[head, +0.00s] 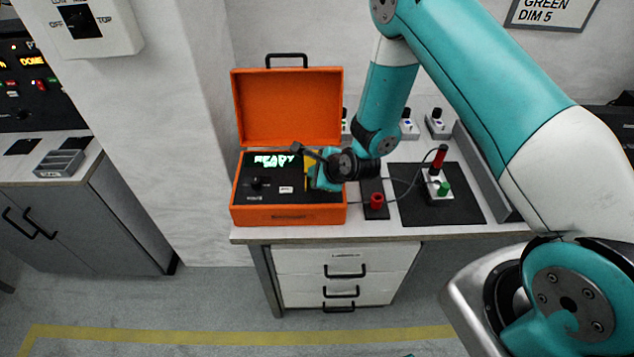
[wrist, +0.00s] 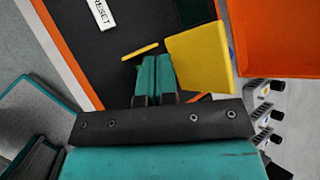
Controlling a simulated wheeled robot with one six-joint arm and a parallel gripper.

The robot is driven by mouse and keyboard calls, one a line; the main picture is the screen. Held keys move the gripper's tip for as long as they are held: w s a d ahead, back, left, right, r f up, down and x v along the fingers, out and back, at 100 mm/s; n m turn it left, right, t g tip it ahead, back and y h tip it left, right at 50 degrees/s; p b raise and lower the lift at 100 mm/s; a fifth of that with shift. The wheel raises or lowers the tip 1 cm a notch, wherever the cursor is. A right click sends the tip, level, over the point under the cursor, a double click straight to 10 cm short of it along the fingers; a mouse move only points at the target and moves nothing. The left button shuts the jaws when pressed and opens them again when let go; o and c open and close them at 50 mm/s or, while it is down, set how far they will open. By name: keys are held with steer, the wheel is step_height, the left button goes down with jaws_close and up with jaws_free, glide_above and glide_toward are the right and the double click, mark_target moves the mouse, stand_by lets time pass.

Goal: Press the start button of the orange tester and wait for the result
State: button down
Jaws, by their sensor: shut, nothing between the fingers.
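The orange tester (head: 290,216) stands on the bench with its lid (head: 287,105) open. Its display (head: 275,160) shows green text reading READY, with a second line partly hidden by my arm. My gripper (head: 318,182) is over the right part of the tester's black panel. In the wrist view my gripper (wrist: 154,64) is shut and empty, its teal fingers together beside a yellow plate (wrist: 201,56), with a thin yellow edge at their tips. I cannot make out the start button, nor whether the fingertips touch the panel. A RESET label (wrist: 102,12) lies beyond them.
Right of the tester are a red button on a small base (head: 376,202) and a black mat (head: 418,210) carrying a block with red and green parts (head: 438,187). Several small devices stand behind. Drawers (head: 345,262) are below the bench.

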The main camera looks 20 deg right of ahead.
stand_by(0.5)
steer(key=shift+f+b, duration=0.4)
steer(key=shift+f, duration=0.05)
steer(key=shift+f, duration=0.35)
stand_by(0.4)
steer(key=shift+r, duration=0.1)
steer(key=shift+r+p, duration=0.35)
steer(key=shift+r, duration=0.35)
steer(key=shift+r+p, duration=1.95)
steer(key=shift+r, duration=0.65)
steer(key=shift+f, duration=0.1)
